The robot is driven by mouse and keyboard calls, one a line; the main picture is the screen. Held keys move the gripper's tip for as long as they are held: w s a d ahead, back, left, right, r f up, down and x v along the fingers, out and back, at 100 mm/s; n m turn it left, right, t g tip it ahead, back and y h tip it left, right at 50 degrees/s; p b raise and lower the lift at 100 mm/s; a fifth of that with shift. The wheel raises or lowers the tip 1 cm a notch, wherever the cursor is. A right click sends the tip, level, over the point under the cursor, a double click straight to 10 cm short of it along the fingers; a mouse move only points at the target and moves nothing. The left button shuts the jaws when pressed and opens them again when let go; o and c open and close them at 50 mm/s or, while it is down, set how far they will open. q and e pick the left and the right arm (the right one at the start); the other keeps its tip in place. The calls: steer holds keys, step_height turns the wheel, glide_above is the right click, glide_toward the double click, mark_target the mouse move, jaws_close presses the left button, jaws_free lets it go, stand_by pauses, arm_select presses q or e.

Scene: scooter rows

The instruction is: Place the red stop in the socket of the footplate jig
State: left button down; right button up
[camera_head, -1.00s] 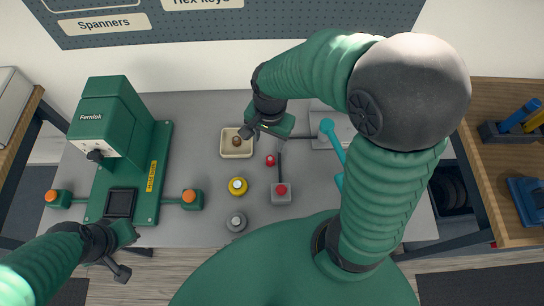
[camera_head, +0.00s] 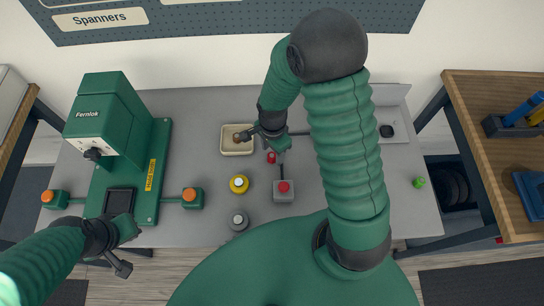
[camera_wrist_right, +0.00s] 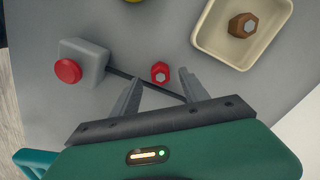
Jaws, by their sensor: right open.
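In the right wrist view the red stop (camera_wrist_right: 160,72) sits just ahead of and between the fingertips of my right gripper (camera_wrist_right: 160,84), which is open and empty. A light grey fixture with a dark round spot (camera_head: 386,131), perhaps the footplate jig, stands at the back right, partly hidden by my right arm. My left gripper (camera_head: 128,248) is at the table's front left edge; its jaw state is unclear.
A cream tray (camera_head: 224,150) holding a brown piece is beside my right gripper. A grey box with a red button (camera_head: 283,190) has a dark cable. Yellow (camera_head: 239,184) and grey (camera_head: 238,220) pieces stand left of it. A green press (camera_head: 107,120) fills the left side.

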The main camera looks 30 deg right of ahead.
steer(key=shift+f, duration=0.75)
steer(key=shift+w+a+f, duration=0.1)
steer(key=shift+w+f, duration=0.1)
steer(key=shift+f, duration=0.15)
steer(key=shift+s, duration=0.15)
steer(key=c, duration=0.7)
jaws_close()
